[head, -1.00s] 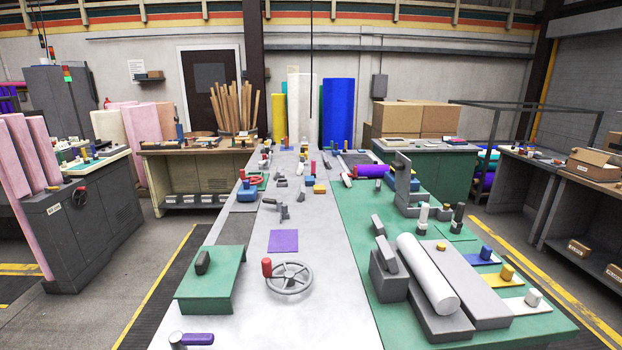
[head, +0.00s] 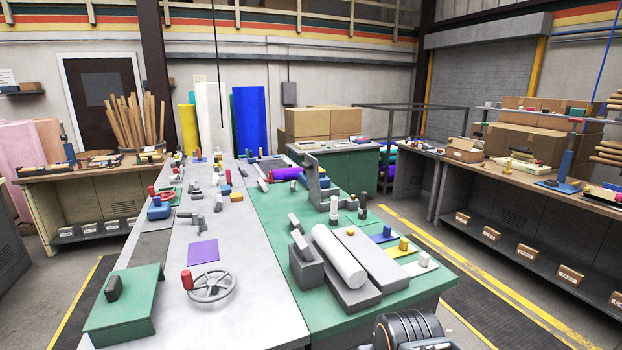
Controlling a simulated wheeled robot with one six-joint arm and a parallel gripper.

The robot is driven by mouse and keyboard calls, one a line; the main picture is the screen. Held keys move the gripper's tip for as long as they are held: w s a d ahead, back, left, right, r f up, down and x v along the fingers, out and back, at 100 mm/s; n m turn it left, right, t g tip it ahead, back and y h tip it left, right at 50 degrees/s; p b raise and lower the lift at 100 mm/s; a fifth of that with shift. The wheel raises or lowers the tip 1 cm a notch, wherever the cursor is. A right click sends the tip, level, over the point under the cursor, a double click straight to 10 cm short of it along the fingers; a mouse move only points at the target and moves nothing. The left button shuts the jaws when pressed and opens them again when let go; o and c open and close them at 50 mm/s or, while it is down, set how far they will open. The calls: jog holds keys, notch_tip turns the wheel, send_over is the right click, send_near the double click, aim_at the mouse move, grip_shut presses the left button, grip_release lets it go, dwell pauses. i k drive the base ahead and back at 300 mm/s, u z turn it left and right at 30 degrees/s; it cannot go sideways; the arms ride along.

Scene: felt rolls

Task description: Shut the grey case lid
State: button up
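I cannot pick out a grey case with a lid for certain in the head view. A grey block (head: 306,270) with a tilted grey piece (head: 301,245) at its top stands on the green mat (head: 262,204) on the long table. It is too unclear to tell whether this is a case. A white roll (head: 338,257) lies beside it on a low grey slab. My gripper is not in view, so its state and its distance from these things do not show.
A grey handwheel (head: 212,288) with a red knob and a purple square (head: 203,251) lie on the long table. A green stand (head: 123,308) is at its near left. A right-hand workbench (head: 540,186) holds cartons. Floor with yellow lines lies between.

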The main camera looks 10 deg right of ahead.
aim_at(311, 165)
jog(key=z, duration=1.85)
jog(key=i, duration=3.85)
jog(key=u, duration=1.5)
jog(key=i, duration=2.4)
jog(key=u, duration=0.7)
